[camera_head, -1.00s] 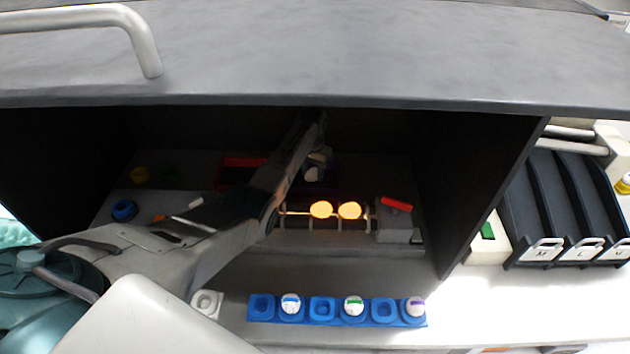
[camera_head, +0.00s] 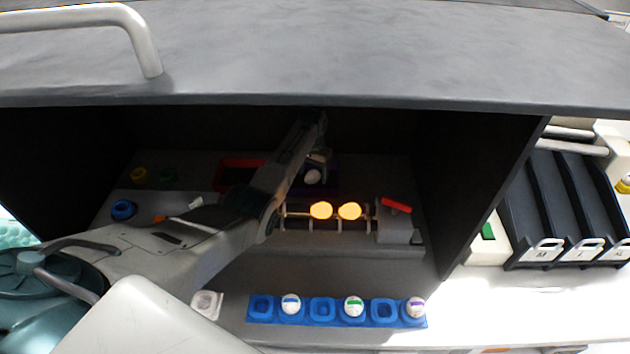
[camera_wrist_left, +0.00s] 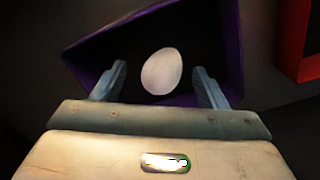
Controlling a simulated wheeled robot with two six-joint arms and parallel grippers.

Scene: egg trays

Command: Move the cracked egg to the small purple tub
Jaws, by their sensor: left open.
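A small purple tub (camera_wrist_left: 235,50) shows in the left wrist view, and part of it shows in the head view (camera_head: 331,165) at the back of the dark box. A whitish egg (camera_wrist_left: 162,71) lies inside the tub; it also shows in the head view (camera_head: 312,177). No crack can be made out on it. My left gripper (camera_wrist_left: 160,82) is open, with one finger on each side of the egg and a gap to each. The gripper is over the tub's near edge. My right gripper is not in view.
A red tub (camera_head: 226,180) stands left of the purple one. Two glowing eggs (camera_head: 335,210) rest on a roller stand in front. A blue tray (camera_head: 322,310) with several cups lies at the front. The box's roof (camera_head: 350,60) hangs above my arm.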

